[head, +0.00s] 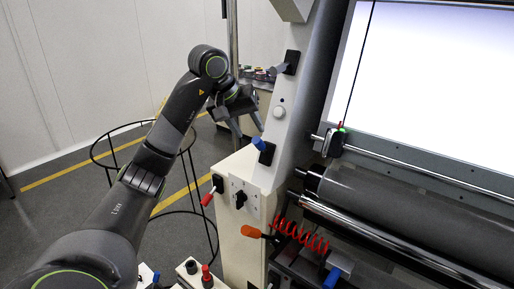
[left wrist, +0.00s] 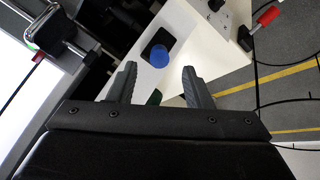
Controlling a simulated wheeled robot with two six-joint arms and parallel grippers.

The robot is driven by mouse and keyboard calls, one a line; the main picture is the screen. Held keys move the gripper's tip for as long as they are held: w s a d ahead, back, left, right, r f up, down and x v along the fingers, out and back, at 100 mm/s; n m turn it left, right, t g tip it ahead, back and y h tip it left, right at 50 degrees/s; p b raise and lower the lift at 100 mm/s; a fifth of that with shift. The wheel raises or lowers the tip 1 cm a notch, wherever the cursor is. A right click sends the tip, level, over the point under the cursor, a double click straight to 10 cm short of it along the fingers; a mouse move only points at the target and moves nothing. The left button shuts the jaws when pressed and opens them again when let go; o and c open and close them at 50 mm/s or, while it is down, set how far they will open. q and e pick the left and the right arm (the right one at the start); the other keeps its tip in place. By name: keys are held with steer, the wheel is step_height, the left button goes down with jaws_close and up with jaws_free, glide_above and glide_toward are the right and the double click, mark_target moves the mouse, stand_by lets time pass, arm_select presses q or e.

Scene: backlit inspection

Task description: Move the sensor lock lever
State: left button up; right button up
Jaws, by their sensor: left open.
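A blue-tipped lever on a black plate (head: 265,150) sits on the sloped white machine panel. In the left wrist view the blue tip (left wrist: 160,55) lies just beyond and between my fingertips. My left gripper (head: 248,131) is open and empty, pointing down just above and left of this lever; its two fingers also show in the left wrist view (left wrist: 159,70). A small sensor head (head: 333,143) with red and green tips is on a rail by the lit screen; it shows in the left wrist view too (left wrist: 52,30). No label tells which lever is the sensor lock. My right gripper is not in view.
A red-handled lever (head: 210,192) and a black rotary switch (head: 240,197) are lower on the white cabinet. A wire-frame stand (head: 104,152) is behind my left arm.

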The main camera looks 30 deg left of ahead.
mark_target(256, 140)
arm_select(q)
steer(key=p+x, duration=0.1)
steer(key=x, duration=0.5)
steer(key=shift+w+f+p, duration=0.1)
steer(key=shift+f+p, duration=0.05)
steer(key=shift+p, duration=0.15)
jaws_close()
